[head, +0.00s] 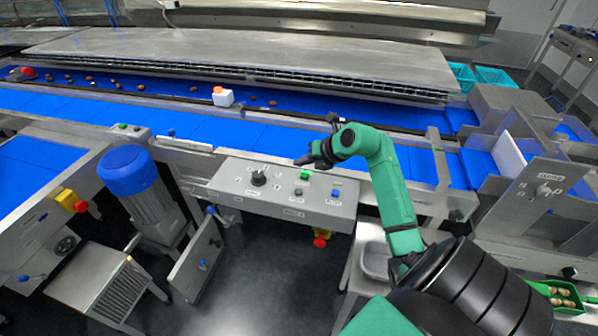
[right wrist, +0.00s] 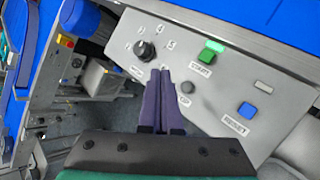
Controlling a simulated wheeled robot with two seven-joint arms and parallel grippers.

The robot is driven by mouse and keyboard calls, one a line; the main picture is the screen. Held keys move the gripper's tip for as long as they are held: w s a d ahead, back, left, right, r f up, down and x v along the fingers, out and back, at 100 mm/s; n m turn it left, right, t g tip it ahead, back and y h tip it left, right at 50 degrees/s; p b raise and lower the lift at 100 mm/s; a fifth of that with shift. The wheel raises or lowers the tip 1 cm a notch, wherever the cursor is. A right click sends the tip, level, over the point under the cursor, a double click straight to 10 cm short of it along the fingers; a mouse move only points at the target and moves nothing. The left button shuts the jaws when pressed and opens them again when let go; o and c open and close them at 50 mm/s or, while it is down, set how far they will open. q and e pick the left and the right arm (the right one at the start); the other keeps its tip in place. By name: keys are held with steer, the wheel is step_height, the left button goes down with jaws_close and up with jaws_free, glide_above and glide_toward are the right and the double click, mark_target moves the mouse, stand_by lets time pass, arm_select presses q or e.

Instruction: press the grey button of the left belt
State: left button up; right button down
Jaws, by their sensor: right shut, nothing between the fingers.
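A sloped grey control panel (head: 228,196) stands at the front of the blue belts. Its small grey button (head: 298,191) lies below the green button (head: 305,174) and left of the blue button (head: 336,193). The grey button (right wrist: 187,87) also shows in the right wrist view, with its label partly hidden by a finger. My right gripper (head: 301,161) is shut and empty, above the panel's upper part. In the right wrist view its purple fingertips (right wrist: 160,71) appear left of the grey button, apart from it. My left gripper is not in view.
A black knob (head: 258,178) is on the panel's left part. A blue motor (head: 124,170) stands left of the panel. Dates and a white block (head: 223,98) lie on the far blue belt. Another panel (head: 543,190) is at the right.

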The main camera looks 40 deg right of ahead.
steer(key=shift+a, duration=0.15)
steer(key=b, duration=0.7)
glide_above(301, 193)
step_height(301, 193, down, 8)
steer(key=shift+f, duration=0.45)
stand_by(1.2)
steer(key=shift+f+b, duration=0.3)
steer(key=shift+f, duration=0.1)
steer(key=shift+f+b, duration=0.35)
steer(key=shift+f, duration=0.15)
stand_by(0.4)
stand_by(0.4)
steer(key=shift+r+p, duration=0.8)
steer(key=shift+r, duration=0.1)
steer(key=shift+r, duration=0.1)
